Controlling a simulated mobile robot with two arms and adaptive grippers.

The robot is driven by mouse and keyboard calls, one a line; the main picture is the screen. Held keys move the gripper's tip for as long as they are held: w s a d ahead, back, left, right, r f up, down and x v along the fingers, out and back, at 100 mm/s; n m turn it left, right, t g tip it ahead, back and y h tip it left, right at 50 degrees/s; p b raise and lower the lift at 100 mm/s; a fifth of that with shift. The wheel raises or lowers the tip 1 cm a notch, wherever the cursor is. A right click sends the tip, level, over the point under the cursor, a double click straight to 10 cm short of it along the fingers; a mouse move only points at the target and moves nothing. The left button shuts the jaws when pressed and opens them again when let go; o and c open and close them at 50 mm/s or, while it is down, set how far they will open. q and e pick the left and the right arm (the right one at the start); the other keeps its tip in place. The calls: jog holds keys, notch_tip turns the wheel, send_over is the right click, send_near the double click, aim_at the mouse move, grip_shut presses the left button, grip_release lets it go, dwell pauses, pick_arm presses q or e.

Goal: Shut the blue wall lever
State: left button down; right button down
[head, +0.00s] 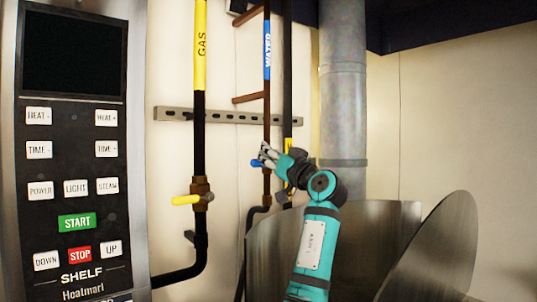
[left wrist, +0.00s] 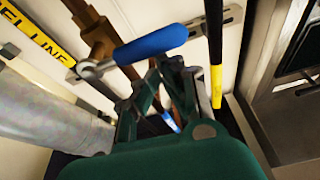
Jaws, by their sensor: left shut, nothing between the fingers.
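The blue wall lever (head: 257,163) sticks out to the left of the dark pipe labelled WATER in the head view. My left gripper (head: 266,154) is right beside it and hides part of the lever and its valve. In the left wrist view, the blue lever (left wrist: 150,45) lies crosswise just beyond the fingertips of my left gripper (left wrist: 168,68), joined to a brown valve (left wrist: 98,38). The fingers are shut with nothing between them. Whether they touch the lever I cannot tell. My right gripper is in neither view.
A yellow lever (head: 186,200) sits on the GAS pipe (head: 200,135) to the left. A metal rail (head: 230,117) crosses the wall behind the pipes. A grey duct (head: 343,90) and curved metal sheets (head: 440,255) stand at right. A control panel (head: 72,160) fills the left side.

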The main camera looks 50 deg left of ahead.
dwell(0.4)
pick_arm(q)
notch_tip(320, 180, up, 10)
dwell(0.5)
dwell(0.4)
